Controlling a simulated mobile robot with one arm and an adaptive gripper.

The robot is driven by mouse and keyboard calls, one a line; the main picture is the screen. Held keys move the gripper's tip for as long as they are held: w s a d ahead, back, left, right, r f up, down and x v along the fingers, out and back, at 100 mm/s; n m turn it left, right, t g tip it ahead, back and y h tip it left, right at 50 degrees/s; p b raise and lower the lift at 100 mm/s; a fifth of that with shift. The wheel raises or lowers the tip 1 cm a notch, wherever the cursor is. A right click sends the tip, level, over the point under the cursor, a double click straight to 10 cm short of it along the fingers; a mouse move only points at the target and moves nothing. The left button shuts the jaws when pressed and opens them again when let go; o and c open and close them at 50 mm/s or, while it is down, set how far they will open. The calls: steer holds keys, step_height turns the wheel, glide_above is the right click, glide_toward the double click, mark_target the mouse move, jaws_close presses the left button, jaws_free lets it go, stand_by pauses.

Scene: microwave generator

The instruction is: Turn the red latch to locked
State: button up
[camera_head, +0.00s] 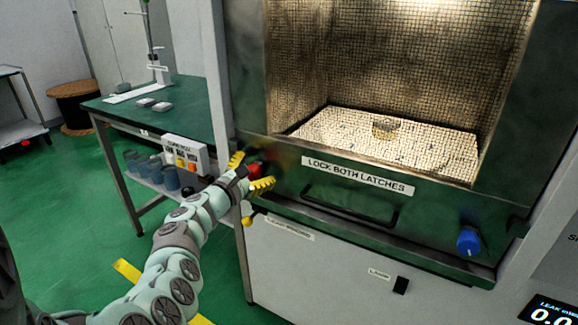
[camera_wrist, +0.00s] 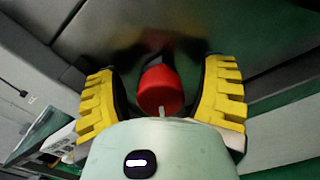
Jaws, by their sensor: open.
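The red latch (camera_head: 254,169) is at the left end of the microwave door's lower frame. In the head view it is partly hidden by my gripper. The wrist view shows its red knob (camera_wrist: 160,90) between my gripper's two yellow fingers (camera_wrist: 162,100). Gaps show on both sides of the knob, so the fingers are apart from it. My gripper (camera_head: 249,172) is open around the knob in the head view. The latch's exact turn angle cannot be told.
A blue latch (camera_head: 468,240) is at the door's lower right. A black door handle (camera_head: 349,208) sits under the label "LOCK BOTH LATCHES" (camera_head: 358,176). A green-topped bench (camera_head: 185,108) with a button box (camera_head: 184,153) below stands to the left. Green floor (camera_head: 60,215) is open there.

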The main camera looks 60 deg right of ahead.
steer(key=shift+s+d, duration=0.1)
steer(key=shift+d, duration=0.25)
steer(key=shift+c, duration=0.5)
steer(key=shift+a, duration=0.1)
steer(key=c, duration=1.1)
